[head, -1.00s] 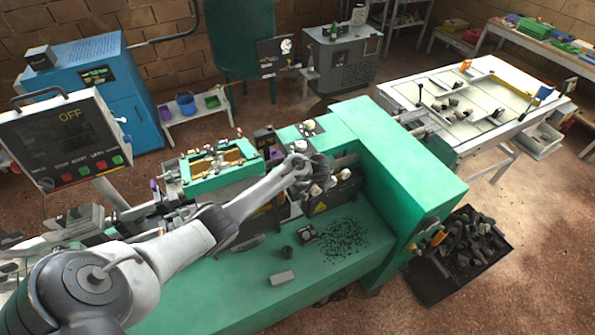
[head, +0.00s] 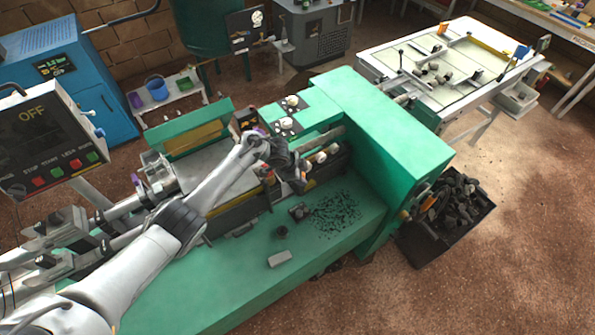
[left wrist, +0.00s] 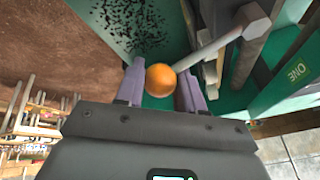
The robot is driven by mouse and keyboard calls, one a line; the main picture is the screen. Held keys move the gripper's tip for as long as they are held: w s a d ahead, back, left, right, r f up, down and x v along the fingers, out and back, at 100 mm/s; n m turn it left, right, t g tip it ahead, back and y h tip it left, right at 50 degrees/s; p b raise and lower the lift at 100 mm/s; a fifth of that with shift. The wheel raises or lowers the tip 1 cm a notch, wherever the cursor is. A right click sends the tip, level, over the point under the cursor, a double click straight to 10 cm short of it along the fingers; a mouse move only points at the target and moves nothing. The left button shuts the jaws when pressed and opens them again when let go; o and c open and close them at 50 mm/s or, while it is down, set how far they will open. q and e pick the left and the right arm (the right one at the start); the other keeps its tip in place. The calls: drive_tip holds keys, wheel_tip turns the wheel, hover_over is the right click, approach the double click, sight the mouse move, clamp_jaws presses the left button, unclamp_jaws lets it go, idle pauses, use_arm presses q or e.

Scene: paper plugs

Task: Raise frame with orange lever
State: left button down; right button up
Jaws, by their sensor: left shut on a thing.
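In the left wrist view, the orange ball knob (left wrist: 160,80) of the lever sits between the two purple fingers of my left gripper (left wrist: 160,92), which is shut on it. The grey lever rod (left wrist: 215,45) runs up and right from the knob. In the head view, my left gripper (head: 297,180) is at the front of the green machine, near its right block; the knob is not clear there. The frame (head: 187,129), a green panel with a yellow bar under it, stands tilted up at the machine's back left. My right gripper is not in view.
A control panel (head: 45,140) reading OFF stands at left. A black bin of dark lumps (head: 445,215) stands on the floor at right.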

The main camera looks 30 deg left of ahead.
use_arm(q)
drive_tip(key=shift+s+a+m, duration=0.2)
drive_tip(key=shift+s+m, duration=0.1)
drive_tip(key=shift+m, duration=0.1)
drive_tip(key=c, duration=0.7)
unclamp_jaws()
drive_tip(key=shift+s+a, duration=0.1)
drive_tip(key=shift+a, duration=0.05)
drive_tip(key=shift+s+r, duration=0.1)
drive_tip(key=shift+r, duration=0.35)
drive_tip(key=p+v, duration=0.1)
drive_tip(key=v, duration=0.8)
drive_tip(key=shift+s+a+r, duration=0.1)
drive_tip(key=shift+a+r, duration=0.2)
drive_tip(key=shift+r, duration=0.05)
